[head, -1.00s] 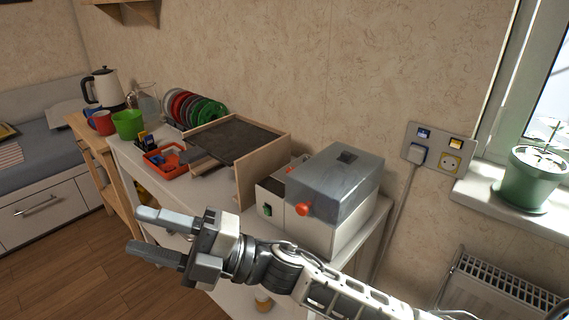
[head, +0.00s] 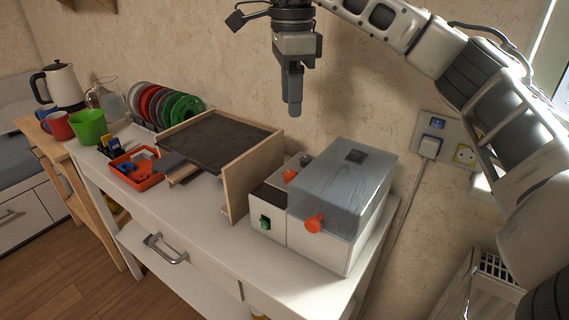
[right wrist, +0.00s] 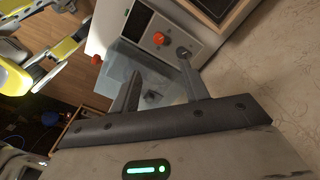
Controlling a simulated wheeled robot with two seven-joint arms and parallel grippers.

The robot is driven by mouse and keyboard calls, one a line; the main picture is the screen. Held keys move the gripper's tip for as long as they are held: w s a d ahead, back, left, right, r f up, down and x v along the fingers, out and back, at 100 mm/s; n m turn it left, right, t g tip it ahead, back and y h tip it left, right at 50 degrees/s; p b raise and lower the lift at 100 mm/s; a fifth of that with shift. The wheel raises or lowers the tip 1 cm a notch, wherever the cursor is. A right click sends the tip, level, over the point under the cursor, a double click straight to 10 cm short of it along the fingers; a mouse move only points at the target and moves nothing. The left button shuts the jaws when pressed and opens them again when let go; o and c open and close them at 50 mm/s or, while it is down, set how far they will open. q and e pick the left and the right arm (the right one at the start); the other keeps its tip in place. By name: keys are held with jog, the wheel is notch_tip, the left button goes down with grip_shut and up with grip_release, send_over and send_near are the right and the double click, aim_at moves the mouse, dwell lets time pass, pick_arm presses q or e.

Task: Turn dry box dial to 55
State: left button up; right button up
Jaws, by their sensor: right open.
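The dry box (head: 320,260) is a white case with a translucent grey lid (head: 345,180), at the right end of the white table. An orange dial (head: 291,176) sits on its narrow top panel, left of the lid; it also shows in the right wrist view (right wrist: 158,38). A second orange knob (head: 314,223) is on the lid's front; I cannot read any setting. My right gripper (head: 295,108) points down above and behind the box, apart from it. In the right wrist view its fingers (right wrist: 160,85) are spread, with nothing between them. My left gripper is not in view.
A wooden-sided unit with a dark top (head: 215,142) stands just left of the box. An orange tray (head: 137,170), coloured spools (head: 165,105), mugs and a kettle (head: 58,85) are further left. A wall socket panel (head: 445,142) is at the right. Air above the box is free.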

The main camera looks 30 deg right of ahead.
aim_at(290, 173)
notch_tip(290, 173, down, 15)
jog(key=shift+s+a+f+b, duration=0.1)
jog(key=shift+b, duration=0.45)
grip_shut()
